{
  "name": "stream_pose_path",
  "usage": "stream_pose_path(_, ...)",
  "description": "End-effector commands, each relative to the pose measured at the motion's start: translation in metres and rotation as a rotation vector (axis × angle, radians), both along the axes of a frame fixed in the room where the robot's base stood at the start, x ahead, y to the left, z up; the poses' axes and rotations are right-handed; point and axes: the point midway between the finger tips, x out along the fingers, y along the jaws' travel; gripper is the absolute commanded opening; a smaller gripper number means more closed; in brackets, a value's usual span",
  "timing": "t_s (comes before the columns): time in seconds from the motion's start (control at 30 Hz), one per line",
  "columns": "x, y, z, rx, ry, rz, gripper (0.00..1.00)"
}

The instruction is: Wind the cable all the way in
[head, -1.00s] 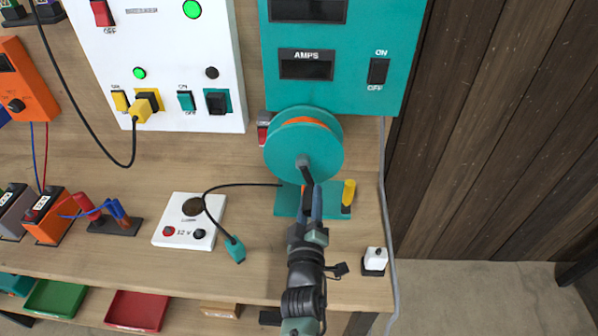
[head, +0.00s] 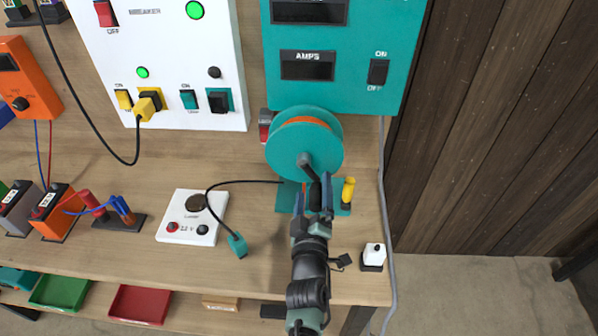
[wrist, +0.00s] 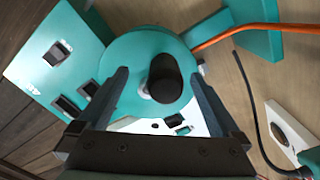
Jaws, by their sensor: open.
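A teal cable reel (head: 288,150) with orange cable (head: 322,122) on its drum stands on a teal base (head: 286,203). Its crank has a dark knob, which shows in the wrist view (wrist: 166,78). My gripper (head: 314,192) is open at the crank; in the wrist view its fingers (wrist: 157,84) stand on either side of the knob, with visible gaps. An orange line (wrist: 240,32) runs past the base to the right edge of the wrist view. In the head view my gripper hides part of the base and that line.
A teal AMPS panel (head: 345,90) stands behind the reel. A yellow-handled piece (head: 348,190) and a white switch (head: 373,257) are to the right. A white 12 V box (head: 180,228) and a black lead with teal plug (head: 238,245) lie left. Bench between is clear.

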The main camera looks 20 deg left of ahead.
Motion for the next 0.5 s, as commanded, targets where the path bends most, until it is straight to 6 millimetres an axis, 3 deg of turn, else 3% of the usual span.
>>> stream_pose_path(0.27, -0.001, -0.001, -0.001, -0.001, 0.003, -0.002, 1.00)
stream_pose_path(0.5, -0.022, -0.007, 0.000, -0.001, 0.004, -0.003, 1.00)
